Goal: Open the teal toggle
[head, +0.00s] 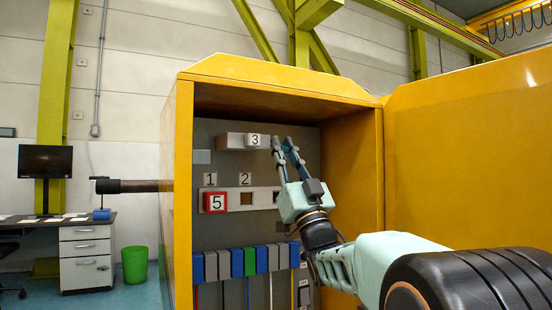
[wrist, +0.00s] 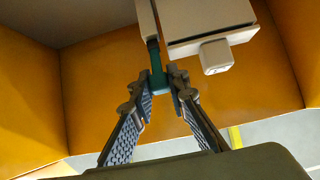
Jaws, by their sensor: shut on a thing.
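The teal toggle (wrist: 155,66) is a narrow upright bar between my fingertips in the wrist view, beside a white box. My gripper (wrist: 160,82) is shut on its end. In the head view my gripper (head: 285,150) reaches into the yellow cabinet, at the right end of the upper grey box. I cannot make out the toggle apart from the fingers there.
The yellow cabinet (head: 176,200) has an open door (head: 470,140) at right. Inside are the upper box with a block marked 3 (head: 254,140), blocks 1 (head: 210,179) and 2 (head: 245,179), a red-framed 5 (head: 215,203), and several coloured modules (head: 237,262) below.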

